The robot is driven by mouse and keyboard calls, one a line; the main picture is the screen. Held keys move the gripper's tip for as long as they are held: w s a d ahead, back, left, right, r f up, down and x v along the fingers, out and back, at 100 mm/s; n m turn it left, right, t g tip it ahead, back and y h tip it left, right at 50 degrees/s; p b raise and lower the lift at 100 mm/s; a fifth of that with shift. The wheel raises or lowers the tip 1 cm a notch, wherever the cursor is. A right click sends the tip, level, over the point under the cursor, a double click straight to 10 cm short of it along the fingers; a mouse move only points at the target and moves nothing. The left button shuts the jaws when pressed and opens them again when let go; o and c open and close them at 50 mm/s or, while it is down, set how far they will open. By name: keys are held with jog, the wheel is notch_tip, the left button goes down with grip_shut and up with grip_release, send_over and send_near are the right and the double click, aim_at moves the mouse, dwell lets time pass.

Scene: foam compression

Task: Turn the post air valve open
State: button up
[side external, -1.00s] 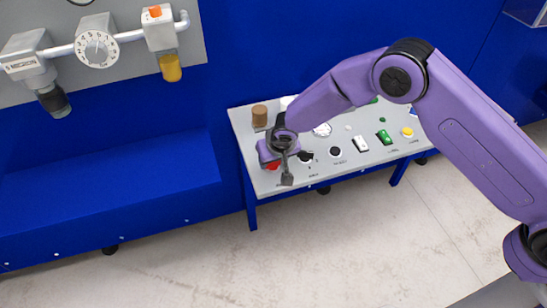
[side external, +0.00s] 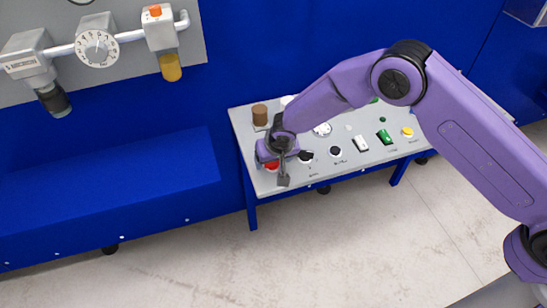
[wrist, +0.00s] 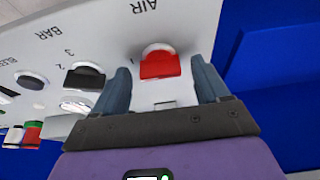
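The air valve is a red knob (wrist: 160,65) on a white round base, beside the printed word AIR on the light grey panel. It also shows as a red patch (side external: 271,167) at the panel's near left corner in the side view, partly hidden by my gripper. My gripper (wrist: 160,72) is open, with one blue-grey finger on each side of the red knob and visible gaps between. In the side view my gripper (side external: 266,154) is low over that corner. Whether the fingers are level with the knob I cannot tell.
Black knobs (wrist: 84,76) sit left of the red one in the wrist view. The grey control table (side external: 340,172) also carries a brown cylinder (side external: 260,115), a green switch (side external: 384,137) and a yellow button (side external: 407,132). A blue wall (side external: 225,60) stands behind.

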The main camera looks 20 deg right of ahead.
jog(key=v, duration=1.7)
jog(key=shift+r, duration=0.2)
jog(key=shift+s, duration=0.1)
